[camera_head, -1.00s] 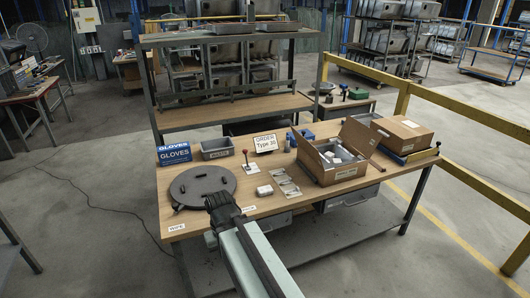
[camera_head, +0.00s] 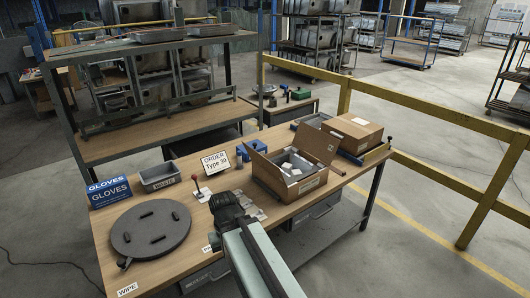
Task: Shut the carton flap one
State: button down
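The open carton (camera_head: 300,187) is a brown cardboard box on the wooden workbench, right of the middle in the head view. It holds pale grey and white items. One flap (camera_head: 316,144) stands up at its back right. Another flap (camera_head: 265,174) leans outward along its left side. My gripper (camera_head: 226,203) is dark and is over the bench, left of the carton and apart from it. It is seen from behind, so its fingers are not clear. It hides part of the small items on the bench.
A closed carton (camera_head: 352,132) stands behind and right of the open one. A yellow rail (camera_head: 430,180) runs along the right.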

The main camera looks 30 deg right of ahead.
aim_at(272, 169)
jog(key=u, duration=0.1)
jog(key=i, duration=1.2)
jog(key=u, duration=0.85)
